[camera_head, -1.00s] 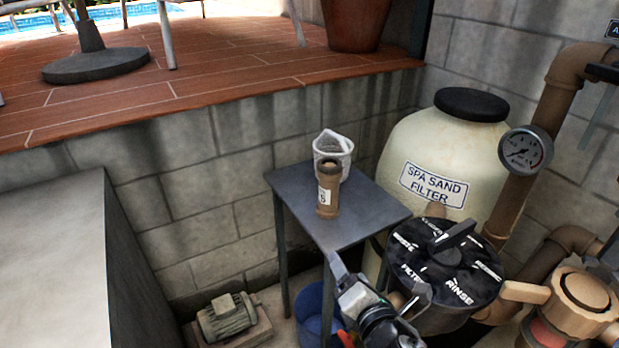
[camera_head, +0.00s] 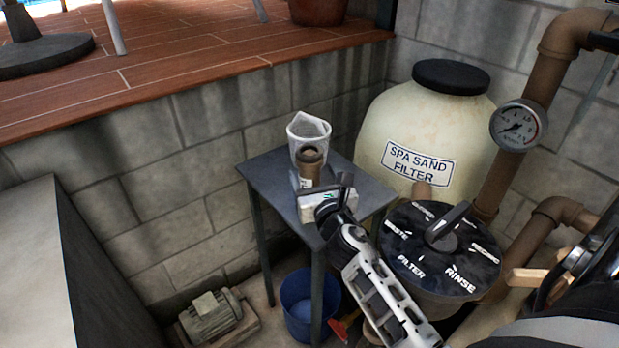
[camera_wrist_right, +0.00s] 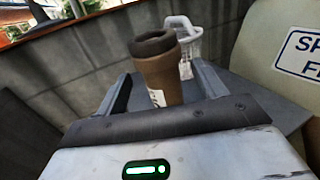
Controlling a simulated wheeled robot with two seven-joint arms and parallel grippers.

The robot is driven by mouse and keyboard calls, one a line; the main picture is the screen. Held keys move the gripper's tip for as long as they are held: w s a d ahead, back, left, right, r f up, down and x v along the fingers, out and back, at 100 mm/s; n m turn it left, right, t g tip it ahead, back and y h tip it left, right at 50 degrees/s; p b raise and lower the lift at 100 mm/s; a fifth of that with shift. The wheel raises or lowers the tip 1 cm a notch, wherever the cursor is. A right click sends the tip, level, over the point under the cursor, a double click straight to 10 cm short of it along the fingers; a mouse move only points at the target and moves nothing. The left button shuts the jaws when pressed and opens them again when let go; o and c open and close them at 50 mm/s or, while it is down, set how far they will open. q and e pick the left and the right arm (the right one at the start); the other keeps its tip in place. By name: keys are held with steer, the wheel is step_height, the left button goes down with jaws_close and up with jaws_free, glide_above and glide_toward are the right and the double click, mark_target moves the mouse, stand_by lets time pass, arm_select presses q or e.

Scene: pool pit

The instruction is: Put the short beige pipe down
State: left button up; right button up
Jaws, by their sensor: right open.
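The short beige pipe (camera_head: 309,163) stands upright on the small grey table (camera_head: 272,186), its lower part hidden behind my right gripper in the head view. In the right wrist view the brown-beige pipe (camera_wrist_right: 158,72) stands between the fingers, with a white label low on its side. My right gripper (camera_wrist_right: 160,92) is open, with a finger on each side of the pipe and visible space beside it. In the head view my right gripper (camera_head: 322,190) is at the table's front part. My left gripper is not in view.
A white basket (camera_head: 309,130) stands just behind the pipe on the table. The spa sand filter (camera_head: 435,125) and the black valve head (camera_head: 440,250) are close on the right. A blue bucket (camera_head: 300,303) and a motor (camera_head: 212,315) are on the floor below.

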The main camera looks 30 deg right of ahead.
steer(key=x, duration=0.5)
steer(key=shift+w+d, duration=0.1)
steer(key=shift+w, duration=0.25)
steer(key=c, duration=1.1)
steer(key=shift+c, duration=1.2)
steer(key=shift+r, duration=0.15)
